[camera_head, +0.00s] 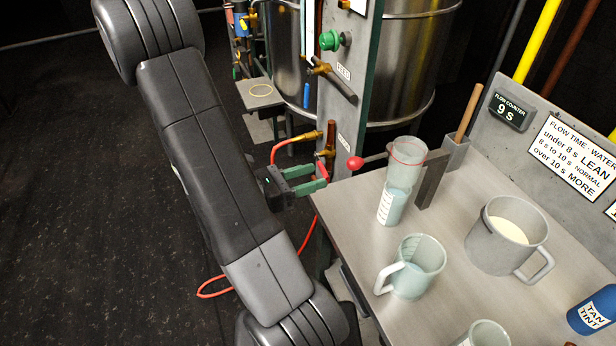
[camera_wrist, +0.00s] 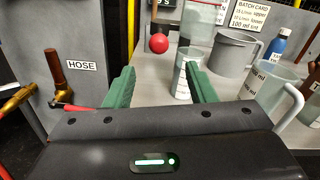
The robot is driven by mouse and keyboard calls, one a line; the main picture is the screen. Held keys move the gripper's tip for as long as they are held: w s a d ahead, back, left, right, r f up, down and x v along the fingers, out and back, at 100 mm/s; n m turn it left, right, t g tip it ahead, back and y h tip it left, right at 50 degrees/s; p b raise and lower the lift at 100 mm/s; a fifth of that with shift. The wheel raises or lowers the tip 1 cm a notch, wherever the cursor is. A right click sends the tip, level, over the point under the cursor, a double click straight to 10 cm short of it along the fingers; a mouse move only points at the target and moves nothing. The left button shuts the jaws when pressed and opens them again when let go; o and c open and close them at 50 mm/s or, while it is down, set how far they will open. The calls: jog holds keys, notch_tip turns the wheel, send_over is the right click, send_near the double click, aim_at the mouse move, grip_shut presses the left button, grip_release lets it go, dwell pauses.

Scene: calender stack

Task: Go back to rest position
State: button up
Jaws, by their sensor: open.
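My gripper (camera_head: 318,178) is at the left edge of the workbench, in front of the grey panel with the valves. In the wrist view its two green fingers (camera_wrist: 160,88) stand wide apart with nothing held between them. Beyond them is the bench with a small graduated cylinder (camera_wrist: 184,82), which stands apart from the fingers. In the head view this cylinder (camera_head: 391,205) holds bluish liquid and stands under a clear cup (camera_head: 407,160) with a red rim line. My arm crosses the left half of the head view.
A lever with a red ball (camera_head: 355,163) sticks out close to my gripper. The bench (camera_head: 452,258) carries a clear jug (camera_head: 418,268), a grey pot (camera_head: 506,236) and a blue tint bottle (camera_head: 592,310). A red hose (camera_head: 306,236) hangs beside my arm. The dark floor at left is clear.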

aim_at(364, 160)
jog(key=shift+d, duration=0.15)
jog(key=shift+x, duration=6.1)
jog(key=shift+w, duration=0.1)
jog(key=shift+a+f, duration=0.1)
jog(key=shift+a, duration=0.1)
jog(key=shift+v, duration=6.2)
jog(key=shift+p+x, duration=0.3)
jog(key=shift+x, duration=6.85)
jog(key=shift+w+a+m+g+p, duration=0.25)
jog(key=shift+m+g+p, duration=0.15)
jog(key=shift+g, duration=0.1)
jog(key=shift+w+m+g, duration=0.2)
jog(key=shift+m+g, duration=0.1)
jog(key=shift+g, duration=0.1)
